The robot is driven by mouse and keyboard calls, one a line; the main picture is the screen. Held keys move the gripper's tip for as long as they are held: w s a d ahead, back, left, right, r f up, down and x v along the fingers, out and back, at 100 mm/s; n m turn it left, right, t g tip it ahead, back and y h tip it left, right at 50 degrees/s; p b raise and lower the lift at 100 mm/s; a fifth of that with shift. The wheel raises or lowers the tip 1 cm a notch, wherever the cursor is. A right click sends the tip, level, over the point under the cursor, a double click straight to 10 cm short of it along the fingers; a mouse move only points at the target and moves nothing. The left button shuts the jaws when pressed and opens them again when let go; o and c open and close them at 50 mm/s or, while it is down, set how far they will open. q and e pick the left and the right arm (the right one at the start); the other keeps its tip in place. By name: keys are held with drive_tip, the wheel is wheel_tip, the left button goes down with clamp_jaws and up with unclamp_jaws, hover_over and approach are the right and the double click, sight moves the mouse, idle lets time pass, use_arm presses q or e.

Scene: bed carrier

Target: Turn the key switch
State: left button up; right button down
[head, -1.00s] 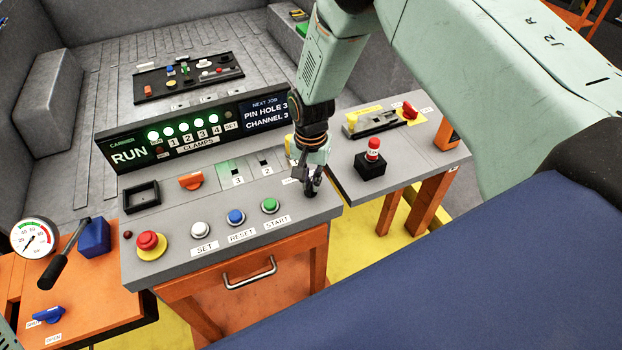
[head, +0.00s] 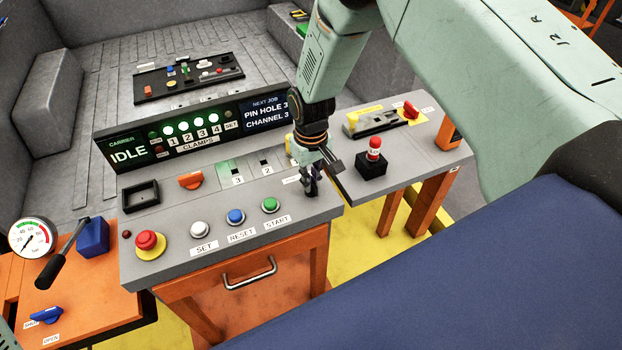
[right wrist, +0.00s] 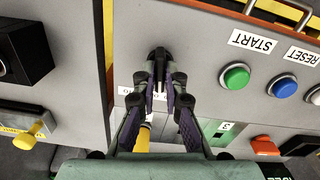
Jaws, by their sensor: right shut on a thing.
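The key switch (right wrist: 158,54) is a small black part on the right end of the grey control panel, right of the green START button (head: 270,205). My right gripper (head: 311,188) points down at it. In the right wrist view the fingers (right wrist: 160,84) are closed around the key, which hides most of it. In the head view the key is hidden behind the fingers. The display (head: 130,152) reads IDLE, with a row of green lamps beside it. My left gripper is not in view.
Left on the panel are a red mushroom button (head: 147,241), a white button (head: 199,230) and a blue button (head: 236,216). A side table on the right holds a red-topped black block (head: 372,160). A pressure gauge (head: 32,238) and a lever stand at the left.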

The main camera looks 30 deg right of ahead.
drive_tip(key=n, duration=0.6)
drive_tip(key=shift+s+f+n, duration=0.25)
drive_tip(key=shift+s+n, duration=0.1)
drive_tip(key=shift+n, duration=0.05)
idle(0.4)
drive_tip(key=c, duration=1.4)
unclamp_jaws()
drive_tip(key=shift+w+d+r, duration=0.1)
drive_tip(key=shift+w, duration=0.05)
drive_tip(key=shift+w+r, duration=0.1)
drive_tip(key=shift+r, duration=0.2)
wheel_tip(320, 180, up, 12)
drive_tip(key=shift+f, duration=0.25)
